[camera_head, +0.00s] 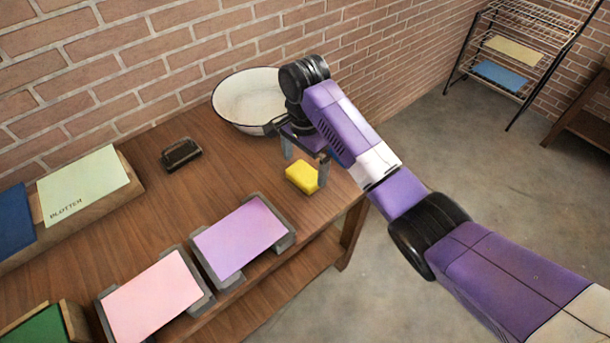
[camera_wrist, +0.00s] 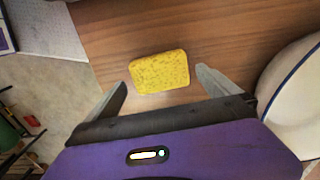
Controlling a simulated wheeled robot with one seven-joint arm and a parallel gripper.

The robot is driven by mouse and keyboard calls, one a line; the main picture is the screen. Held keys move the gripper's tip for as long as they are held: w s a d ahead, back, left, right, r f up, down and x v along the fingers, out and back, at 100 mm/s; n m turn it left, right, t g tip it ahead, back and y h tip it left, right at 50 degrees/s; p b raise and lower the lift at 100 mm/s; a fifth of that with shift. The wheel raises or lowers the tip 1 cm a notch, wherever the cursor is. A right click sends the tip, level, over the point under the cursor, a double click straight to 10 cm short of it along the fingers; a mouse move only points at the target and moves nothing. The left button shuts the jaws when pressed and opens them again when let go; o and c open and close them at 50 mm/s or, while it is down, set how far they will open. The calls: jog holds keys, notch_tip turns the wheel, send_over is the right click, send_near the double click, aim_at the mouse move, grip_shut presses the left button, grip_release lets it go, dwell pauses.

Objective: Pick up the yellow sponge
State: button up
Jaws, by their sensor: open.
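The yellow sponge (camera_head: 302,178) lies flat on the wooden table (camera_head: 225,160), near its right end and in front of the basin. My gripper (camera_head: 305,174) is above and around the sponge's back side, pointing down, with its fingers apart. In the wrist view the sponge (camera_wrist: 160,72) lies ahead of and between the two open fingertips (camera_wrist: 163,80). Neither finger visibly touches it. In the head view one fingertip partly overlaps the sponge's right edge. How high the fingertips are above the table is hard to tell.
A white enamel basin (camera_head: 243,98) stands behind the sponge, close to my gripper; it also shows in the wrist view (camera_wrist: 292,95). A dark brush-like block (camera_head: 181,153) lies to the left. Purple (camera_head: 240,236) and pink (camera_head: 152,297) sheets sit at the front edge.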

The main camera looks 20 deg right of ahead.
aim_at(305, 173)
jog(key=shift+f, duration=2)
jog(key=c, duration=1.1)
jog(key=shift+c, duration=0.2)
jog(key=shift+r, duration=0.1)
notch_tip(305, 173, up, 20)
jog(key=p, duration=0.5)
jog(key=shift+p, duration=0.3)
jog(key=o, duration=0.8)
jog(key=shift+c, duration=0.2)
jog(key=c, duration=0.7)
